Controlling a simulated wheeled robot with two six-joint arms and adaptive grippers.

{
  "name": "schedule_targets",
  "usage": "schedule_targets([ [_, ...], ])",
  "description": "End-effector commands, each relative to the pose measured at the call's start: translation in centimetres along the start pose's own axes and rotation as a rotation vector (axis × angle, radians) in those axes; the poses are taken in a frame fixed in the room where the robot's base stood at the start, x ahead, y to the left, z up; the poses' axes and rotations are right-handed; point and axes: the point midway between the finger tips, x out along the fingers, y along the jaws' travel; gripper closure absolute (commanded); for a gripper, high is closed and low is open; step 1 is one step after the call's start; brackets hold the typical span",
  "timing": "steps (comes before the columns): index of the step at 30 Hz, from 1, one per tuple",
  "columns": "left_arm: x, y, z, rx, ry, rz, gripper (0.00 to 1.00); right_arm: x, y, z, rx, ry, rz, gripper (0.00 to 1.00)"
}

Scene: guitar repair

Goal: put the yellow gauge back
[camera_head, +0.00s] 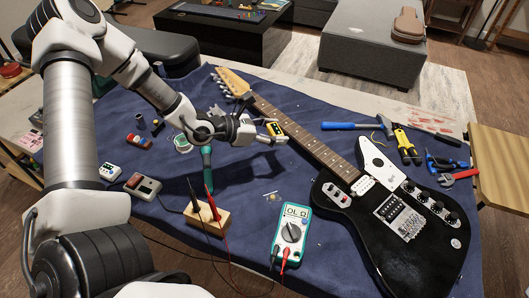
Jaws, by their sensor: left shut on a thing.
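My left gripper (262,135) is shut on the yellow gauge (274,129), a small yellow and dark block. It holds the gauge beside the neck of the black electric guitar (330,222), over the blue cloth. I cannot tell how high the gauge is above the cloth, or whether it touches the guitar neck. My right gripper does not show in this view.
A teal multimeter (291,232) and a wooden block with probes (206,215) are in front. Small pedals (143,187) lie at left. A hammer (358,126), pliers (407,146) and a wrench (458,176) lie at right. Bare blue cloth (245,178) shows in the middle.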

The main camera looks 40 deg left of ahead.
Motion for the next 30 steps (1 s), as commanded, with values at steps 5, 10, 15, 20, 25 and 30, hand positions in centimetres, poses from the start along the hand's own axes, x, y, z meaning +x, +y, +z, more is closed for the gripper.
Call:
schedule_targets([
  [5,0.7,1.2,-3.0,-0.024,0.007,0.027,0.8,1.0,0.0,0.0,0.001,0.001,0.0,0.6],
  [10,1.9,1.2,-5.7,-0.022,0.004,0.026,0.8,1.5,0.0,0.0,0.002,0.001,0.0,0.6],
  [15,3.0,1.1,-8.5,-0.021,0.005,0.025,0.8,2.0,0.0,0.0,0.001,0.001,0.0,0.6],
  [20,3.5,1.1,-9.5,-0.022,0.0,0.026,0.79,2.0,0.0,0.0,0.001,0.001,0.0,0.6],
  [25,3.5,1.1,-9.4,-0.022,-0.001,0.027,0.8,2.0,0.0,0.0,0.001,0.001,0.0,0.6],
  [30,3.6,1.1,-9.7,-0.022,0.0,0.027,0.26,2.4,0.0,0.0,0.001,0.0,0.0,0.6],
])
